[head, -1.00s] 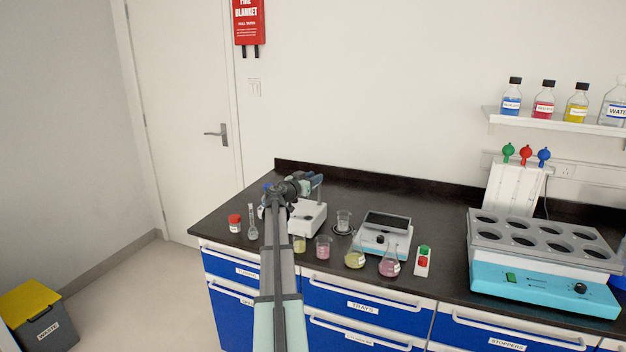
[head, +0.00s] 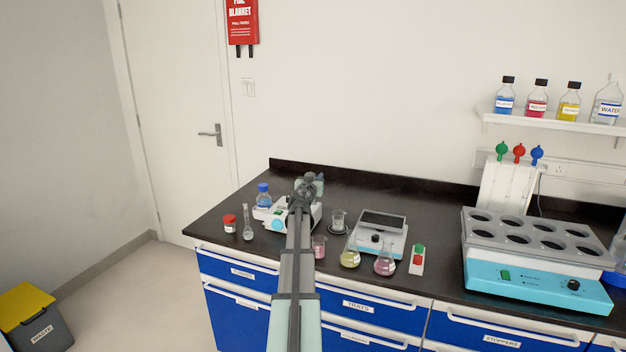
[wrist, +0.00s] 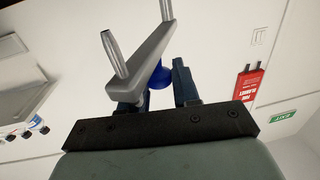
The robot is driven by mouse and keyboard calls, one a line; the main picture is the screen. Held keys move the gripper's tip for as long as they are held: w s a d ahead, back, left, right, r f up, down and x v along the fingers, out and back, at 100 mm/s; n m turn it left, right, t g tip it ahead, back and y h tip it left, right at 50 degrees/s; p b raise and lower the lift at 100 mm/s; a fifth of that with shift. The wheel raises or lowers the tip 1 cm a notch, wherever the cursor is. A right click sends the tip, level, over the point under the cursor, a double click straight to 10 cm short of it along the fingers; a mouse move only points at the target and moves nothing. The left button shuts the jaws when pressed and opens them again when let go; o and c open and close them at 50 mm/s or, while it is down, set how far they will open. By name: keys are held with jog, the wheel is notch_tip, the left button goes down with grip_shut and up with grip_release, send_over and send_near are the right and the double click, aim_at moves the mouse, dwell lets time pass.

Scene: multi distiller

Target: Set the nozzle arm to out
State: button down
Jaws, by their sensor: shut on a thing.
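The grey nozzle arm (wrist: 145,52) shows large in the wrist view, a slanted bar with a metal tube at each end. A round blue knob (wrist: 159,78) shows next to it. My gripper (wrist: 156,94) has its dark blue fingers around the bar's near side and is shut on it; the exact contact is partly hidden. In the head view my gripper (head: 314,178) is above the back right of a white machine (head: 271,211) with a cyan dial. My arm covers part of that machine, and the nozzle arm is hard to make out there.
A blue-capped bottle (head: 263,198), a red-lidded jar (head: 229,223) and a narrow flask (head: 247,228) stand left of my arm. Beakers, flasks (head: 350,256) and a balance (head: 380,232) stand to the right. The bench (head: 345,186) is clear behind the balance.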

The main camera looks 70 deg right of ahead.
jog(key=c, duration=0.9)
grip_release()
jog(key=shift+c, duration=0.2)
jog(key=shift+a, duration=0.1)
jog(key=s+a, duration=0.2)
jog(key=a, duration=1.1)
jog(key=shift+a, duration=0.25)
jog(key=shift+c, duration=0.5)
